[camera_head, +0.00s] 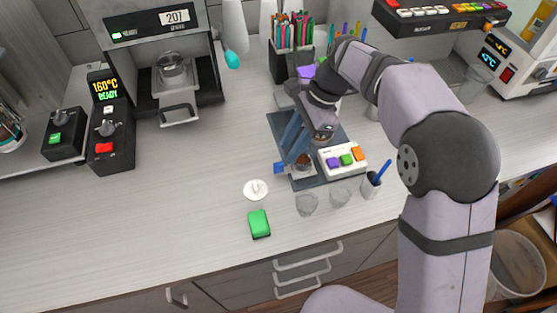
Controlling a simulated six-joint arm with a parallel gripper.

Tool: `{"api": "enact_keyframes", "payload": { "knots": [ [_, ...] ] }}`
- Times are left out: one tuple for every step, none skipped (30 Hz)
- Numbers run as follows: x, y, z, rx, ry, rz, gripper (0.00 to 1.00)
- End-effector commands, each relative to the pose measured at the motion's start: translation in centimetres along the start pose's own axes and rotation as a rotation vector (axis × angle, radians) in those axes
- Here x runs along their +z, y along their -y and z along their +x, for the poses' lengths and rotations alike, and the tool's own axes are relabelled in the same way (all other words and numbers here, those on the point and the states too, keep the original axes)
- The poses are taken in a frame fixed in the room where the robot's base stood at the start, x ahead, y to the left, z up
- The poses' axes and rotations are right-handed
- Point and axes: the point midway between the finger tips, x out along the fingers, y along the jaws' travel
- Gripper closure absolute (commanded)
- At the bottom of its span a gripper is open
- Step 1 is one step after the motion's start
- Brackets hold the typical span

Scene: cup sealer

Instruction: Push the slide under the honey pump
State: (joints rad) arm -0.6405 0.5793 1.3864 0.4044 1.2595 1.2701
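My gripper (293,148) is at the small station on the dark blue-grey base plate (277,122), in the centre of the view. It points down, and its blue fingers are partly hidden by the wrist. I cannot tell whether they are open or shut. Just below the fingertips is a small carriage with a blue end (279,168) at its left, likely the slide. A brownish cup-like thing (302,159) is close to the fingertips; I cannot tell whether they touch. The honey pump cannot be told apart behind my arm and wrist.
A white box with coloured buttons (343,160) stands right of the gripper. Clear cups (306,205), a pen holder (371,187), a white lid (256,190) and a green block (259,224) are in front. The sealer (160,30) is at the back left.

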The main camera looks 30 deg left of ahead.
Motion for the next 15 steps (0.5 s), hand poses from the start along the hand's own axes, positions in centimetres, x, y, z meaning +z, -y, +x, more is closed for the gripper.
{"api": "enact_keyframes", "payload": {
  "knots": [
    [0.3,0.2,0.1,0.002,0.003,0.007,0.71],
    [0.4,0.2,0.1,0.003,0.005,0.011,0.71],
    [0.4,0.2,0.1,0.003,0.006,0.015,0.71],
    [0.4,0.3,0.2,0.003,0.006,0.017,0.71],
    [0.4,0.3,0.2,0.003,0.006,0.017,0.71],
    [0.4,0.2,0.3,0.003,0.006,0.017,0.71],
    [0.4,0.2,0.4,0.003,0.006,0.016,0.71],
    [0.4,0.3,0.5,0.003,0.006,0.016,0.71],
    [0.4,0.2,0.7,0.003,0.006,0.016,0.71],
    [0.4,0.2,0.9,0.004,0.006,0.016,0.71],
    [0.5,0.2,1.2,0.004,0.006,0.016,0.71],
    [0.5,0.2,1.6,0.004,0.006,0.015,0.71],
    [0.5,0.2,1.9,0.005,0.006,0.015,0.71],
    [0.5,0.2,2.3,0.005,0.006,0.015,0.71],
    [0.5,0.1,2.8,0.005,0.006,0.015,0.71]
  ]
}}
